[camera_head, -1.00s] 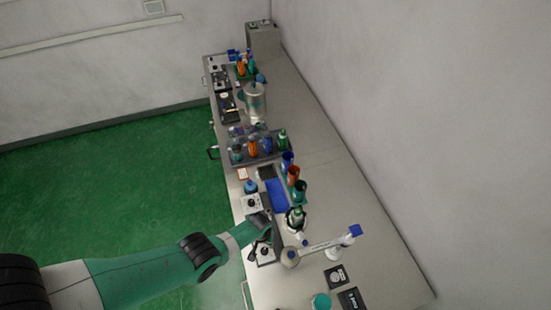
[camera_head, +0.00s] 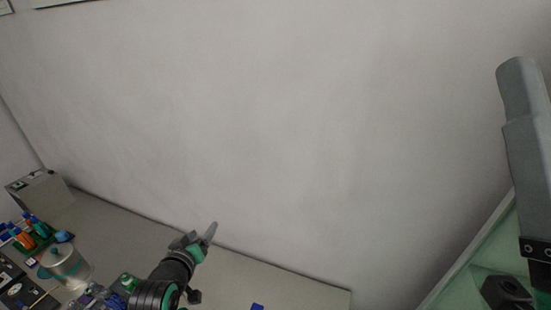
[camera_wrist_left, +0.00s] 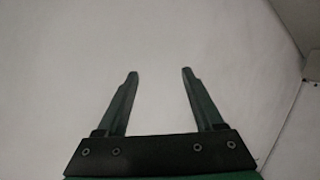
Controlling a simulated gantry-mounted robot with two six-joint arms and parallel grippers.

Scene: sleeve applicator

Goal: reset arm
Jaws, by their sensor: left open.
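My left gripper (camera_head: 208,234) shows in the head view at the lower left, raised in front of the pale wall, above the far edge of the bench (camera_head: 262,281). In the left wrist view its two green fingers (camera_wrist_left: 159,72) are spread apart with nothing between them. Only bare wall shows behind the fingers there. The left arm comes up from the bottom edge of the head view.
On the bench at the lower left stand a grey box (camera_head: 40,192), a clear lidded jar (camera_head: 66,270) and a rack of blue and orange tubes (camera_head: 30,236). A blue cap (camera_head: 257,306) shows at the bottom edge. Space around the gripper looks clear.

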